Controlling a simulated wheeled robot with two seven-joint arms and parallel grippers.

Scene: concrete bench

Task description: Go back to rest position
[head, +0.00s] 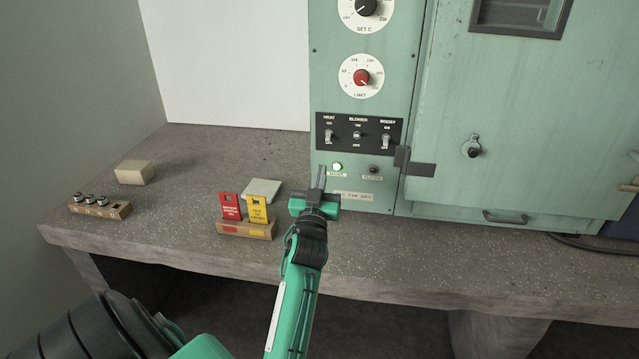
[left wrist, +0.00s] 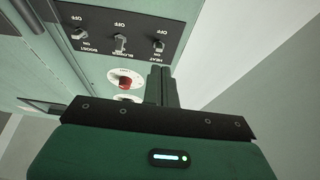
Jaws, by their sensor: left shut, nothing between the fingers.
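My left gripper (head: 320,178) is up in front of the green oven's control panel, below the switch plate (head: 359,133). Its fingers are shut with nothing between them. In the left wrist view the closed fingers (left wrist: 161,85) point toward the panel, near the HEAT switch (left wrist: 157,60). I cannot tell whether the fingertips touch the panel. The switch plate has three toggles, marked HEAT, BLOWER and BOOST. A green lamp (head: 337,167) is lit under it, and a red lamp (head: 373,169) beside it looks dark. My right gripper is not in view.
On the concrete bench (head: 400,250) stand a wooden holder (head: 245,230) with a red tag and a yellow tag, a grey-green pad, a beige block (head: 134,172) and a small rack (head: 98,208) of parts. The oven door (head: 520,120) is shut. The bench front is mostly clear.

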